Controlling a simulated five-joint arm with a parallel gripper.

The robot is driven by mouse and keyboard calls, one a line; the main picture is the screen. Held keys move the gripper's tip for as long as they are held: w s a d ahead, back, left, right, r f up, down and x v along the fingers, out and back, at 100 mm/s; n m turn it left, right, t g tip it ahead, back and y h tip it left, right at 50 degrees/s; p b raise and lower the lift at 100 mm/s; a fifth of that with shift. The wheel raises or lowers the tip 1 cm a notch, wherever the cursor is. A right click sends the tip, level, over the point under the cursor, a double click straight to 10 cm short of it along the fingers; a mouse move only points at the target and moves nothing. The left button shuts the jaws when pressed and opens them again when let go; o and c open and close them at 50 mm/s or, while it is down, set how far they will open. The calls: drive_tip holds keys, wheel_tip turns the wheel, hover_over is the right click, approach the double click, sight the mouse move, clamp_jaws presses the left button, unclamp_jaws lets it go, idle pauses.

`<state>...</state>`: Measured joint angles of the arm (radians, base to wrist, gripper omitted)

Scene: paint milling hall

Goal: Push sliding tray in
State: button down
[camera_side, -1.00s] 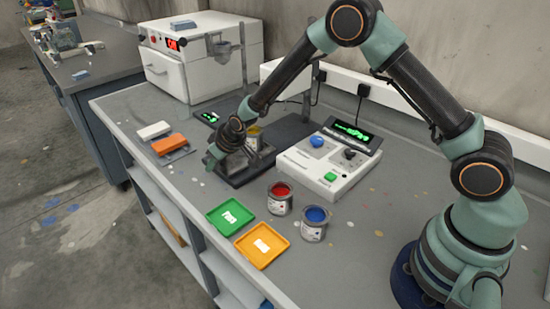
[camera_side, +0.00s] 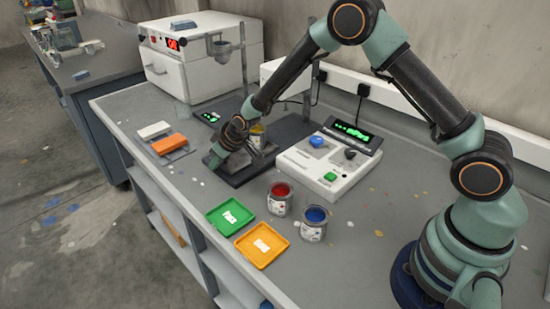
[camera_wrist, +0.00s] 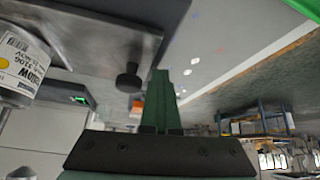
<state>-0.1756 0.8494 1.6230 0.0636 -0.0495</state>
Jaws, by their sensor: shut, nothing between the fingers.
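My gripper (camera_side: 213,160) is shut and empty, low at the tray's front-left end. In the wrist view the gripper (camera_wrist: 161,80) is just right of the knob. I cannot tell whether they touch.
The white control box (camera_side: 330,170) is right of the tray. Red (camera_side: 280,199) and blue paint cans (camera_side: 314,224) stand nearer, beside green (camera_side: 230,216) and orange trays (camera_side: 262,246). A white oven (camera_side: 200,60) stands behind.

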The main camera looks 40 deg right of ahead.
sight(230, 159)
drive_tip(key=shift+s+d, duration=0.1)
drive_tip(key=shift+d, duration=1.3)
drive_tip(key=shift+a, duration=0.1)
drive_tip(key=shift+d+f, duration=0.1)
drive_tip(key=shift+d, duration=0.55)
drive_tip(key=shift+d+h, duration=0.3)
drive_tip(key=shift+d, duration=0.4)
drive_tip(key=shift+d+f, duration=0.1)
